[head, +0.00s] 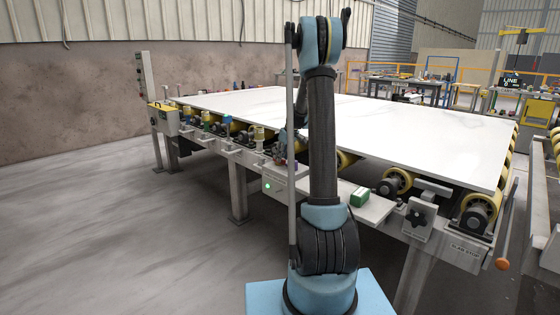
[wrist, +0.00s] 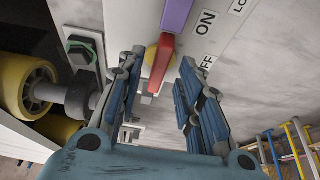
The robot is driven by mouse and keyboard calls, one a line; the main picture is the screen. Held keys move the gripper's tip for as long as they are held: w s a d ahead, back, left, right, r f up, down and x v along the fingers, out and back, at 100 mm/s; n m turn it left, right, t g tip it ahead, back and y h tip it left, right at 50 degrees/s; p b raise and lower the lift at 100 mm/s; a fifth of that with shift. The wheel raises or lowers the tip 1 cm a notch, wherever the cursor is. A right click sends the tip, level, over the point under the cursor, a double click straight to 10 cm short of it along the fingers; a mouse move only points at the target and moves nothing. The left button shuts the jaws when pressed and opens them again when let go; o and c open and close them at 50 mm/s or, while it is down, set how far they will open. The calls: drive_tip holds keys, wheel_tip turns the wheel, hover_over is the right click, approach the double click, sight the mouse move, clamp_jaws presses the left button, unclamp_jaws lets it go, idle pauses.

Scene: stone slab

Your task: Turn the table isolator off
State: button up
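The isolator's red handle (wrist: 161,62) shows in the wrist view on a yellow round base (wrist: 149,58), on a pale panel. An ON label (wrist: 206,22) is printed to its upper right, with an OFF label (wrist: 207,65) below that, partly covered by a finger. My gripper (wrist: 162,68) is open, with one finger on each side of the handle. I cannot tell whether either finger touches it. In the head view my arm hides most of my gripper and the isolator near the table's front edge.
A purple part (wrist: 177,15) sits just above the handle. A yellow roller (wrist: 38,88) and its shaft are close on the left. Floor at left is clear.

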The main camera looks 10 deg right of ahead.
drive_tip(key=shift+x, duration=1.05)
drive_tip(key=shift+c, duration=0.5)
clamp_jaws()
drive_tip(key=shift+a, duration=0.1)
